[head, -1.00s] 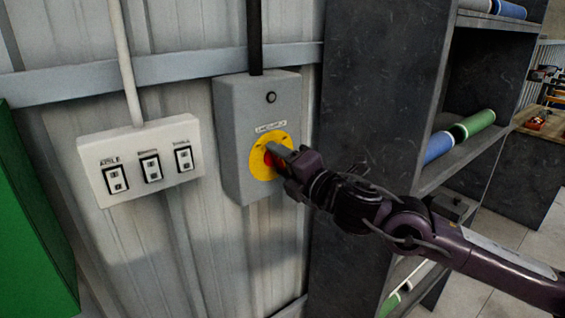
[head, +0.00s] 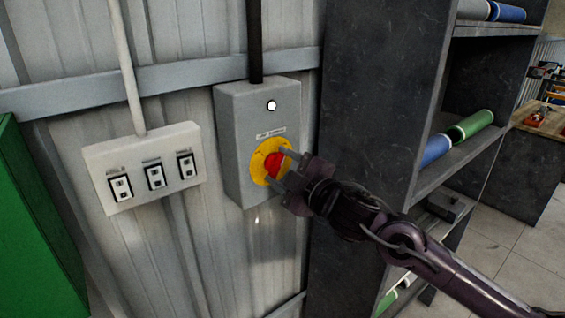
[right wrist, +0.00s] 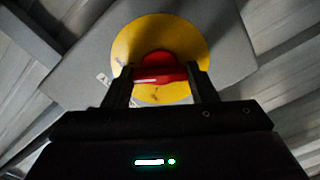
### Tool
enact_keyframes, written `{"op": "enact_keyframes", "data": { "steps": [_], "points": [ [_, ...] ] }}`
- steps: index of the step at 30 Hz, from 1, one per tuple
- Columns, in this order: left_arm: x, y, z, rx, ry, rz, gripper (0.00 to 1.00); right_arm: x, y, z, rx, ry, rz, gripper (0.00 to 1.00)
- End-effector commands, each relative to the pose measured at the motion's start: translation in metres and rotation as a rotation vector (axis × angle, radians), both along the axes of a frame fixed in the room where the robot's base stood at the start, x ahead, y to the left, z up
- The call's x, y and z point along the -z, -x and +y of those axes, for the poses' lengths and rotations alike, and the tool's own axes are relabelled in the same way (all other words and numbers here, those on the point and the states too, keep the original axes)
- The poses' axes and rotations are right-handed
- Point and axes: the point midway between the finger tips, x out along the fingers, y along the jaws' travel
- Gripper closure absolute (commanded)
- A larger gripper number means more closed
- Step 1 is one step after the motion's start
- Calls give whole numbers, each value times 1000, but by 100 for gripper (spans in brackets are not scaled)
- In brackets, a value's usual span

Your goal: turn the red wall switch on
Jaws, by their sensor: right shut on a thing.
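The red switch (head: 274,164) is a rotary knob on a yellow round plate (head: 259,167), on the front of a grey wall box (head: 234,130). A small round lamp (head: 271,105) above it shows bright white. My right gripper (head: 279,165) is at the knob with a finger on either side, shut on it. In the right wrist view the red knob (right wrist: 160,67) sits between the two dark fingers, with the yellow plate (right wrist: 135,40) behind. My left gripper is not in view.
A white panel with three rocker switches (head: 143,147) is on the wall to the left. A green cabinet (head: 35,230) stands at far left. A dark shelf unit (head: 365,100) with blue and green rolls (head: 470,126) stands close on the right.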

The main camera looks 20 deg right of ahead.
Motion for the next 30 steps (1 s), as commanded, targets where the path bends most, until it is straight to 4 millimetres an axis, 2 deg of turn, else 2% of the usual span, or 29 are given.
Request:
{"op": "enact_keyframes", "data": {
  "steps": [12, 30],
  "points": [
    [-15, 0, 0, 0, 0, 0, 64, 0, 0, 0, -1, -197, 73, 71],
    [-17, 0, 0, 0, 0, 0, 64, 0, 0, 0, -1, -231, 85, 71]
  ]
}}
